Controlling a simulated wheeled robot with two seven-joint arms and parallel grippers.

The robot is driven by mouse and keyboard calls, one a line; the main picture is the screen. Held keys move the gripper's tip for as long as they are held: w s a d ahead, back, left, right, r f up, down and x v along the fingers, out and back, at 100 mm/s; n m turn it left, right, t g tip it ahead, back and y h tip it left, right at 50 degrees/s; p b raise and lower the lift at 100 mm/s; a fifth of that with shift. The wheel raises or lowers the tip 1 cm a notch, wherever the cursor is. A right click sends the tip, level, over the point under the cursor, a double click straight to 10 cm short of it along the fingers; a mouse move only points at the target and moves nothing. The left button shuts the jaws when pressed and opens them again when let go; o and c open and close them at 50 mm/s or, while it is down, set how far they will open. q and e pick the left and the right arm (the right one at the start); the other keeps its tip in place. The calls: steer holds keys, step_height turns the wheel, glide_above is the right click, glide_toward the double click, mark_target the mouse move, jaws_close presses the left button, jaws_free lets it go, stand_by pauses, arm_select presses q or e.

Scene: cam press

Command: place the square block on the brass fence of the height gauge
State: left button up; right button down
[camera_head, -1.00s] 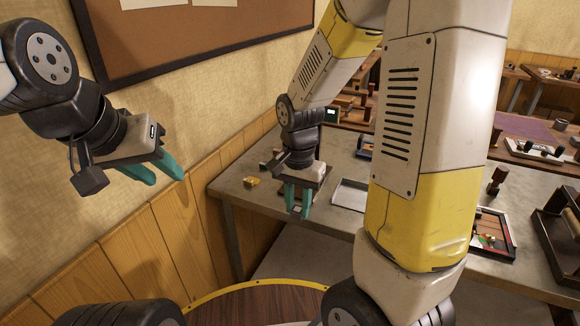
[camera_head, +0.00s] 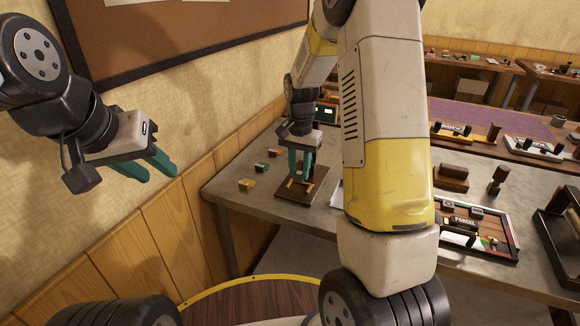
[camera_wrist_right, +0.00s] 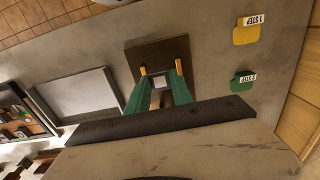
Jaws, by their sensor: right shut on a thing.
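The height gauge is a dark brown board (camera_head: 318,184) on the near left of the grey table. Its brass fence shows as two short yellow bars, the left one (camera_wrist_right: 143,70) and the right one (camera_wrist_right: 179,67) in the right wrist view. My right gripper (camera_head: 300,180) points down over the board, shut on the square block (camera_wrist_right: 160,82), a pale grey piece between the teal fingers. The block appears between the two bars; whether it touches the fence or board I cannot tell. My left gripper (camera_head: 160,170) is empty and open, in the air by the wall.
Step blocks lie left of the board: yellow (camera_head: 246,184), green (camera_head: 261,167) and red (camera_head: 275,153). A grey tray (camera_wrist_right: 80,95) lies beside the board. A framed panel (camera_head: 480,232) and small wooden pieces stand further right. My right arm hides part of the table.

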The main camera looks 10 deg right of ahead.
mark_target(299, 171)
steer(key=shift+w+d, duration=0.2)
steer(key=shift+w, duration=0.2)
steer(key=shift+f, duration=1.8)
steer(key=shift+f, duration=0.15)
steer(key=c, duration=1.1)
jaws_free()
